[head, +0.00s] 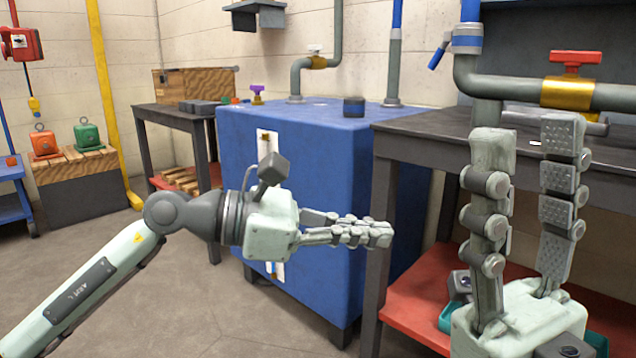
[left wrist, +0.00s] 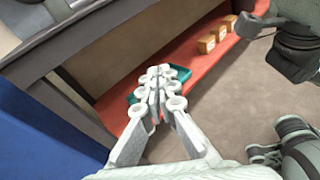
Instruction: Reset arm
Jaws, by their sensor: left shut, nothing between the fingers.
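My left arm comes in from the left in the head view, roughly level at its wrist. My left gripper (head: 378,233) points right, in front of the blue cabinet and the dark table's leg. Its fingers are together with nothing between them. In the left wrist view the shut fingers (left wrist: 160,78) show over the red lower shelf. My right gripper (head: 526,140) stands upright at the right of the head view, its two fingers apart and empty, in front of the dark table. The rest of my right arm is mostly out of view.
A blue cabinet (head: 310,140) stands behind my left gripper. A dark table (head: 420,141) has a red lower shelf (head: 405,315); a teal tray (left wrist: 128,102) and several small orange-brown boxes (left wrist: 213,38) show there. Open floor (head: 190,300) lies around my left arm.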

